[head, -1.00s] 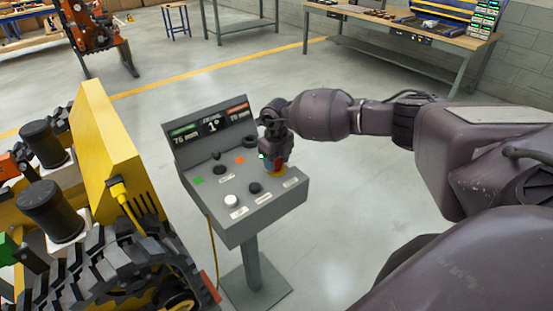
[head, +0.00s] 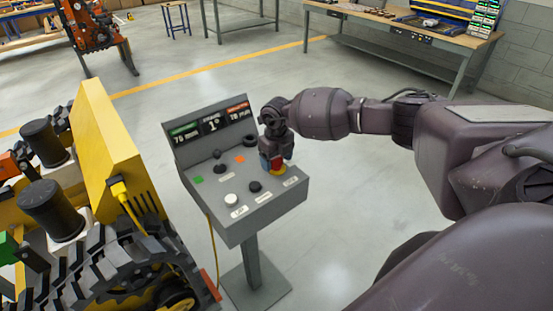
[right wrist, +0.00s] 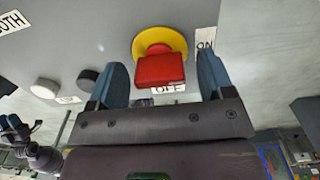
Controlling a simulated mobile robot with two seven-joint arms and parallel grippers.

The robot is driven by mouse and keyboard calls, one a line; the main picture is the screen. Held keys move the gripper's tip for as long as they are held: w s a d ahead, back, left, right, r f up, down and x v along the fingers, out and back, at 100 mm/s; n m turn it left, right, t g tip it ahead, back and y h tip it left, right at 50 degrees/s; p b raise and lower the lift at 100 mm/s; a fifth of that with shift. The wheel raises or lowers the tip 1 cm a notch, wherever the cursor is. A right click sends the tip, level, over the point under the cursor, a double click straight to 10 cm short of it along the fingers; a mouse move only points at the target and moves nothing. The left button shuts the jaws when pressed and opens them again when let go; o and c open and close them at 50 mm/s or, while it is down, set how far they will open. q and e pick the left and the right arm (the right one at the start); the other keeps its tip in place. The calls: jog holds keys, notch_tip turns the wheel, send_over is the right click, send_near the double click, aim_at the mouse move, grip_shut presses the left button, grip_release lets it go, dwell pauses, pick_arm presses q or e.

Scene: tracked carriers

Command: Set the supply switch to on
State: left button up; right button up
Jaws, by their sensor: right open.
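The supply switch is a red knob (right wrist: 160,70) on a round yellow base (right wrist: 160,36), on the right part of the grey control panel (head: 237,228). The knob also shows in the head view (head: 278,164), partly covered by the gripper. In the right wrist view its red block lies toward the OFF label (right wrist: 168,88); the ON label (right wrist: 206,44) is to the right. My right gripper (right wrist: 163,66) is open, one blue finger on each side of the knob, with gaps visible. I cannot tell whether it touches.
White (head: 231,200) and black (head: 255,187) buttons and a small lever (head: 217,155) stand on the panel beside the switch. A display (head: 212,124) rises at its back. A yellow tracked carrier (head: 105,150) is close on the left. Open floor lies to the right.

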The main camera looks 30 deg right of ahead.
aim_at(277, 158)
jog(key=shift+r, duration=0.1)
notch_tip(277, 158, up, 11)
jog(key=shift+b, duration=0.3)
jog(key=shift+f, duration=0.2)
dwell(0.5)
